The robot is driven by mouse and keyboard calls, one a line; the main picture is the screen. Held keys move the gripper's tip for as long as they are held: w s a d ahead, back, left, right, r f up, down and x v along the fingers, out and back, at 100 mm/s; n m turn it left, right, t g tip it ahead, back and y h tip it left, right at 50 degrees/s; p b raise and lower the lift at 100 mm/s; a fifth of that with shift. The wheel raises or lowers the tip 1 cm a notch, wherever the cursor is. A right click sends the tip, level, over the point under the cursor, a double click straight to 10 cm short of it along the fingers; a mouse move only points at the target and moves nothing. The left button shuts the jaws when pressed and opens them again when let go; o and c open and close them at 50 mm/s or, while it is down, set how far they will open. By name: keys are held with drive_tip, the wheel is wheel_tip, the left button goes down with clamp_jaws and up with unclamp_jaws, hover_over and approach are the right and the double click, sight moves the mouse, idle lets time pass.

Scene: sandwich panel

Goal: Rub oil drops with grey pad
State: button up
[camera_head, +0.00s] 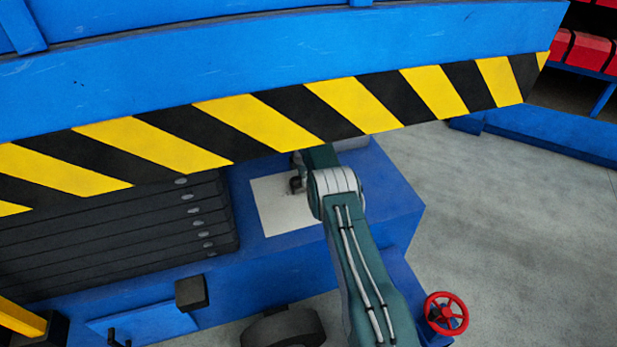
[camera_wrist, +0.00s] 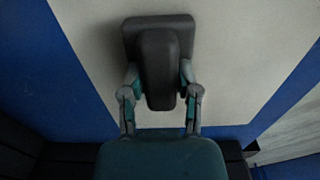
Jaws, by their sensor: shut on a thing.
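In the wrist view my gripper (camera_wrist: 160,92) is shut on the handle of the grey pad (camera_wrist: 158,50). The pad's dark rectangular base faces the pale panel (camera_wrist: 225,60); I cannot tell whether it touches. In the head view the panel (camera_head: 277,205) lies on a blue block under the striped beam. My arm reaches in under the beam, and the gripper is mostly hidden behind the arm there. A small dark part beside the arm may be the pad. I can make out no oil drops in either view.
A yellow-and-black striped beam (camera_head: 260,122) crosses above the blue block (camera_head: 390,205). Dark stacked slabs (camera_head: 120,235) stand at the left. A red handwheel (camera_head: 446,313) sits at the lower right. Grey floor (camera_head: 520,210) is open at the right.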

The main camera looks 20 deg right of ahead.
drive_tip(key=shift+s+a, duration=0.1)
drive_tip(key=shift+a, duration=4.45)
wheel_tip(320, 180, up, 6)
drive_tip(key=shift+d+r, duration=0.1)
drive_tip(key=shift+r, duration=0.1)
drive_tip(key=shift+r, duration=1.45)
drive_tip(key=shift+r, duration=0.15)
